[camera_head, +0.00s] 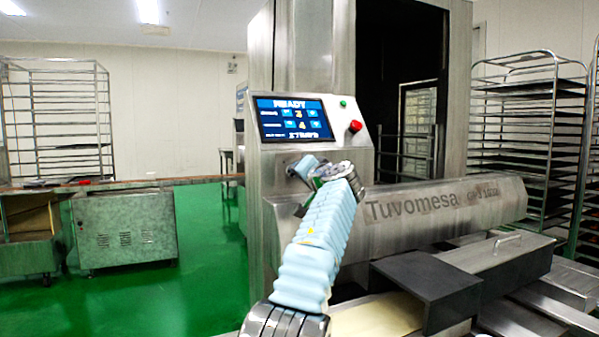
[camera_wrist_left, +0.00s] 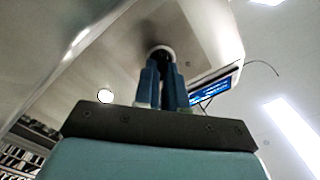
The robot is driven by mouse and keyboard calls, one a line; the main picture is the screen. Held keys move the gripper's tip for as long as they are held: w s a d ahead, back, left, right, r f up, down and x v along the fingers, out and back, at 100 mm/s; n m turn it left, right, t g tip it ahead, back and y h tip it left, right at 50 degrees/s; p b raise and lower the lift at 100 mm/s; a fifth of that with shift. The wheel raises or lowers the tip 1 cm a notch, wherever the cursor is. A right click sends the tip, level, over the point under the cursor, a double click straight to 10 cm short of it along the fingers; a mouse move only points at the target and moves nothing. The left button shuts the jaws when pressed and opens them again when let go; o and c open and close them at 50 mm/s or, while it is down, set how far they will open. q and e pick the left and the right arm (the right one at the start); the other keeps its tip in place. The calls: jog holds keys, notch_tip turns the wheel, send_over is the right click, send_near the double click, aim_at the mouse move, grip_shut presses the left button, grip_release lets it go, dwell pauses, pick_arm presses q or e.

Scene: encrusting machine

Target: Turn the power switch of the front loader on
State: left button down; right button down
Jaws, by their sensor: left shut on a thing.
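The front loader is the tall steel machine with a sloped control panel and a lit "READY" screen (camera_head: 294,119) in the head view. My left gripper (camera_head: 305,166) is at the panel face just below the screen, at the end of a light-blue sleeved arm. In the left wrist view, its two blue fingers (camera_wrist_left: 165,62) are close together on a small round switch (camera_wrist_left: 161,50) with a pale ring. The fingertips hide most of the switch, so its setting cannot be read. My right gripper is not in view.
A green button (camera_head: 343,104) and a red button (camera_head: 355,126) sit right of the screen. A steel beam marked "Tuvomesa" (camera_head: 420,207) extends right from the machine. Tray racks (camera_head: 520,130) stand at right. Green floor (camera_head: 205,260) is open at left.

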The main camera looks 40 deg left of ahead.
pick_arm(q)
jog(key=shift+r, duration=0.1)
jog(key=c, duration=1.2)
grip_release()
jog(key=shift+d+f+b, duration=0.2)
jog(key=shift+d+b, duration=0.05)
jog(key=shift+b, duration=0.05)
jog(key=b+v, duration=0.2)
jog(key=v, duration=0.1)
jog(key=b+v, duration=0.1)
jog(key=v, duration=0.1)
jog(key=shift+f+b, duration=0.3)
jog(key=b+v, duration=0.3)
jog(key=v, duration=0.5)
jog(key=shift+s+r, duration=0.2)
jog(key=shift+r, duration=0.2)
jog(key=shift+d, duration=0.1)
